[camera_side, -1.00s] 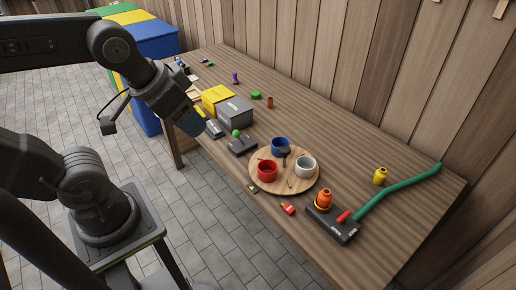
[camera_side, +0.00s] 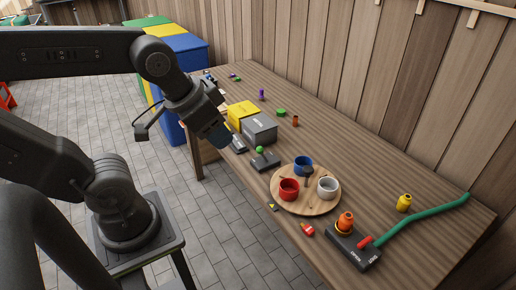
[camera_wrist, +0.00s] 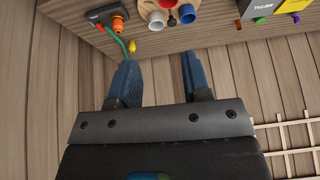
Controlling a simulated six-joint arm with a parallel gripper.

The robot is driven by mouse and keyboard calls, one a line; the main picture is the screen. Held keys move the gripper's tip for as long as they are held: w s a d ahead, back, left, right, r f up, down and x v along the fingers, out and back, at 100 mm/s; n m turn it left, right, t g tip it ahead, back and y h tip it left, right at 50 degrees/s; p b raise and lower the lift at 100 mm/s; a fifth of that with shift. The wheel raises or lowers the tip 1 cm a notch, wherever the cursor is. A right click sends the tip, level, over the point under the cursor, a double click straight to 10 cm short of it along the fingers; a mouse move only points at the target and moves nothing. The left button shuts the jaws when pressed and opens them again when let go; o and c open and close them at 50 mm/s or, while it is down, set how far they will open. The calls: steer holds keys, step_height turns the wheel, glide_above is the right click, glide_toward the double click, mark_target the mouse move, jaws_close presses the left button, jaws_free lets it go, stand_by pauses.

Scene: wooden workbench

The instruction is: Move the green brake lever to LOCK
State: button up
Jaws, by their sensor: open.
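The green brake lever (camera_side: 260,150) shows as a green ball knob on a dark base (camera_side: 266,162) on the bench, in front of the grey box. The lever's exact tilt and any LOCK label are too small to read. My gripper (camera_side: 217,136) with blue fingers is in the air near the bench's front edge, left of the lever and apart from it. In the wrist view my gripper (camera_wrist: 157,58) has its fingers spread with nothing between them. I cannot make out the lever in the wrist view.
Right of the lever is a round wooden tray (camera_side: 305,207) with red, blue and white cups. Behind it stand a grey box (camera_side: 259,129) and a yellow box (camera_side: 241,113). A dark base (camera_side: 352,249) with an orange knob, red handle and green hose (camera_side: 425,218) is at the right.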

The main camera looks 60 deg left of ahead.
steer(key=w+a+f+m, duration=0.2)
steer(key=w+a+f+m+y, duration=0.1)
steer(key=w+a+f+m, duration=0.1)
steer(key=w, duration=0.1)
steer(key=w+a+f+m+g, duration=0.1)
steer(key=w+a+f+m, duration=0.1)
steer(key=shift+w+m, duration=0.3)
steer(key=shift+w, duration=0.1)
steer(key=c, duration=0.7)
steer(key=w+a+f+m, duration=0.1)
steer(key=a+f+m, duration=0.1)
steer(key=w+a+f+m+g, duration=0.1)
steer(key=a+f+m, duration=0.1)
steer(key=f, duration=0.1)
steer(key=w+a+f+m, duration=0.2)
steer(key=f, duration=0.1)
steer(key=shift+a+m+y, duration=0.3)
steer(key=shift+m+y, duration=0.1)
jaws_close()
